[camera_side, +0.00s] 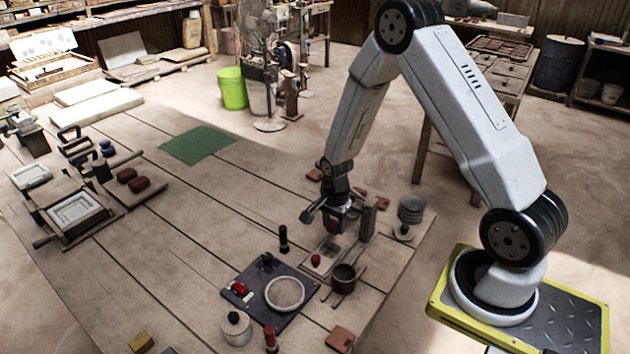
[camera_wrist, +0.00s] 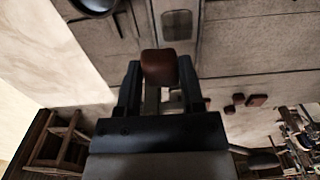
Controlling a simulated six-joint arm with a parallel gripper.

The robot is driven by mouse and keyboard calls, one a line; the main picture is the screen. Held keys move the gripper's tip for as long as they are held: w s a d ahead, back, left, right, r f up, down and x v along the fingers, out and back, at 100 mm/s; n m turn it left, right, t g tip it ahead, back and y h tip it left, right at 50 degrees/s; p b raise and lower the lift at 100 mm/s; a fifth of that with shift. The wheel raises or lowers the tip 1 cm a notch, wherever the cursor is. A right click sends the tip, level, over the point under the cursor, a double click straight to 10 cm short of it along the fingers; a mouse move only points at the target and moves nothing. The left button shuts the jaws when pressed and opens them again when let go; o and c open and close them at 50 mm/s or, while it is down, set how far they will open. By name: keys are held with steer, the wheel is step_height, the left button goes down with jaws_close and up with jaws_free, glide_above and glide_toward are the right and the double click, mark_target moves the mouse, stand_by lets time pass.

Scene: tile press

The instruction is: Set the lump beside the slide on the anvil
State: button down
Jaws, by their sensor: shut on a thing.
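My gripper (camera_side: 336,212) points down over the right part of the workbench. In the wrist view my gripper (camera_wrist: 158,72) is shut on a reddish-brown lump (camera_wrist: 159,66), which sticks out between the two dark fingers. In the side view the lump is small and dark under the fingers. Below and in front of it lies a framed plate with a grey rectangular inset (camera_side: 322,258); it also shows in the wrist view (camera_wrist: 176,24). An upright wooden post (camera_side: 369,218) stands just right of my gripper. I cannot tell for sure which part is the slide or the anvil.
A dark board (camera_side: 283,312) with a round pale dish lies in front. Two brown lumps (camera_side: 133,180) rest on a board at left. The bench middle is clear around a green mat (camera_side: 197,145).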

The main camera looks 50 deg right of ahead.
steer(key=shift+s, duration=0.1)
steer(key=s+a+r, duration=0.1)
steer(key=s+r, duration=0.1)
steer(key=s, duration=0.8)
steer(key=shift+s+r, duration=0.15)
steer(key=shift+s, duration=0.25)
glide_above(330, 249)
steer(key=s, duration=0.2)
steer(key=f, duration=0.8)
steer(key=shift+w+a, duration=0.2)
steer(key=shift+w+d+f, duration=0.15)
steer(key=shift+w+f, duration=0.4)
steer(key=shift+f, duration=0.1)
steer(key=shift+f, duration=0.1)
steer(key=shift+w+f, duration=0.2)
steer(key=shift+f, duration=1.55)
